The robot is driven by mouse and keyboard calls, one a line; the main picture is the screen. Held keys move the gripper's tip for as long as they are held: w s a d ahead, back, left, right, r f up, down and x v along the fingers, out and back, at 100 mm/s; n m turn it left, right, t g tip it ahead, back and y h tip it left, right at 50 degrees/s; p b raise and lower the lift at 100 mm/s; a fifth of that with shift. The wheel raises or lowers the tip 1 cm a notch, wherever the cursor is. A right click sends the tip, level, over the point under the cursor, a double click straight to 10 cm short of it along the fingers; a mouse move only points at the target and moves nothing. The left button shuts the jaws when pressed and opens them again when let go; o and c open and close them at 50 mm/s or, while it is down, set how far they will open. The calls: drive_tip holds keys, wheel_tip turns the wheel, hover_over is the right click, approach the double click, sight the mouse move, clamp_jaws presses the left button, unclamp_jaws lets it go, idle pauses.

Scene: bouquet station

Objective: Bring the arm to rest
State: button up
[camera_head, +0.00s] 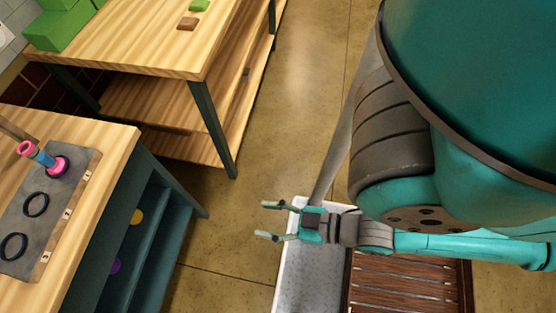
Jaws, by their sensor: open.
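My gripper (269,221) is at the lower middle of the head view, at the end of my teal arm. Its two fingers point left and stand apart, with nothing between them. It hangs over the floor beside a pale tray-like surface (292,264). It is well to the right of the near table and touches nothing that I can see. A large teal part of my arm fills the upper right and hides what is behind it.
The near wooden table (112,145) carries a grey board (70,190) with black rings and a pink-and-blue object (43,158). A farther wooden table (150,40) bears green blocks (62,25) and a brown block (187,23). Concrete floor (308,80) lies clear between.

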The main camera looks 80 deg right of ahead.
drive_tip(key=shift+v, duration=1.1)
idle(0.6)
